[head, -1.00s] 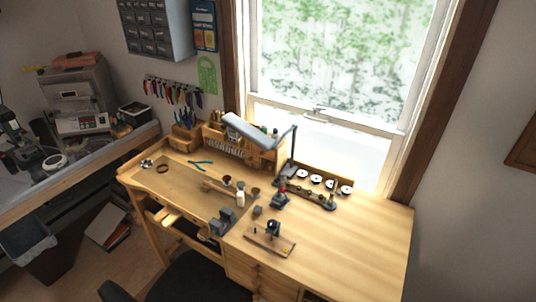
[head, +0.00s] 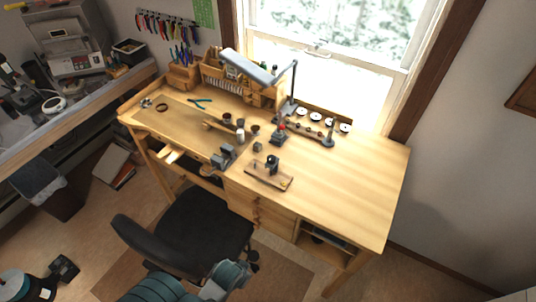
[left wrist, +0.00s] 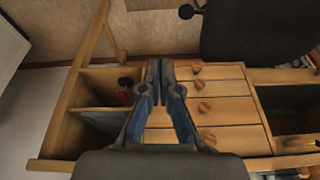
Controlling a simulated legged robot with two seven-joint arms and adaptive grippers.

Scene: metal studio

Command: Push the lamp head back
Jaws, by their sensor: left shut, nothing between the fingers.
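The desk lamp stands at the back of the wooden workbench in the head view. Its long grey lamp head (head: 250,66) points left from the top of a thin jointed arm (head: 290,82), above the bench top. My left gripper (left wrist: 160,66) is shut and empty in the left wrist view, in front of the bench drawers and below the top. My teal left arm (head: 180,287) enters at the bottom of the head view, near the chair; its fingertips cannot be made out there. The lamp is far from this arm. My right gripper does not show.
The workbench (head: 365,165) has a clear right half. Small tools, a vise (head: 222,156) and a small stand (head: 270,172) sit near its front. A black chair (head: 205,225) stands before it. A window (head: 325,70) is behind the lamp.

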